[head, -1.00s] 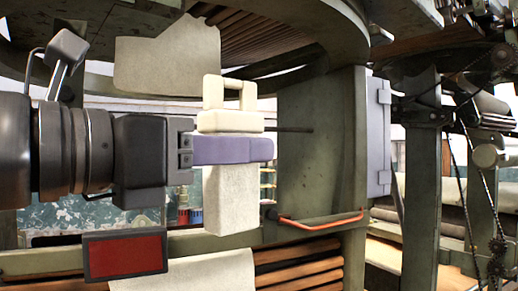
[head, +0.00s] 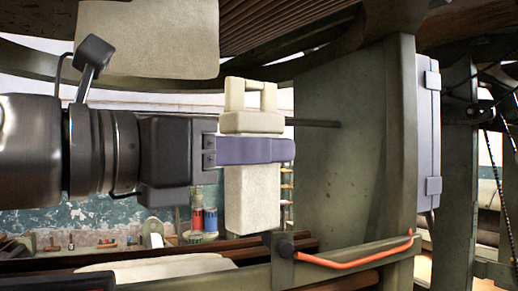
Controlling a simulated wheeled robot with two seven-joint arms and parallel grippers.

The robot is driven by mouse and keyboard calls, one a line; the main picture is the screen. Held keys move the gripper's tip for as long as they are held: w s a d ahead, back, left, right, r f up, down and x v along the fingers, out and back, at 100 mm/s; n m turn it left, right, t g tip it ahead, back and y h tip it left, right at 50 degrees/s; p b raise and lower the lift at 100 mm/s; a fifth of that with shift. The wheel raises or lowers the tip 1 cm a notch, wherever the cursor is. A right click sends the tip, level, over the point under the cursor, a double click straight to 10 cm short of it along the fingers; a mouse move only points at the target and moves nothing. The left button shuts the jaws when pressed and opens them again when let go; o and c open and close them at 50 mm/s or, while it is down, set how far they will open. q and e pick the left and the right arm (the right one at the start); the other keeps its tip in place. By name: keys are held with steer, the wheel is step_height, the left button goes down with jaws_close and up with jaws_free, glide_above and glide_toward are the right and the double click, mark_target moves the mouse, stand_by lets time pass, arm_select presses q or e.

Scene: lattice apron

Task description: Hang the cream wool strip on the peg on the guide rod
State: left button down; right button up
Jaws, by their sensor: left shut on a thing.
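The cream wool strip (head: 252,200) hangs upright in the middle of the head view, with a cream block and an open loop (head: 250,95) at its top. My left gripper (head: 255,151) comes in from the left, its purple finger lying across the strip, and is shut on it. A thin dark rod (head: 315,123) sticks out from a green upright plate (head: 345,150) toward the strip, a little below the loop's height. Its near end is hidden behind the strip or its block, and I cannot tell whether they touch. My right gripper is not in view.
An orange bar (head: 345,262) runs along the green rail below the rod. A grey box (head: 427,140) is fixed to the plate's right side. Another cream sheet (head: 148,40) hangs at upper left. Red and blue spools (head: 203,220) stand behind the strip.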

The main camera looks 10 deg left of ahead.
arm_select(q)
steer(key=w+a, duration=0.3)
steer(key=w, duration=0.2)
steer(key=shift+w+a, duration=0.25)
steer(key=shift+w+a, duration=0.1)
steer(key=shift+w, duration=0.05)
stand_by(1.5)
steer(key=shift+w+a, duration=0.45)
steer(key=shift+w, duration=0.25)
steer(key=shift+w+a, duration=0.4)
steer(key=shift+w, duration=0.25)
steer(key=shift+w+a+f, duration=0.1)
steer(key=shift+f, duration=0.2)
stand_by(0.5)
steer(key=shift+w+f, duration=0.1)
steer(key=shift+f, duration=0.2)
stand_by(0.6)
steer(key=c, duration=1.1)
jaws_free()
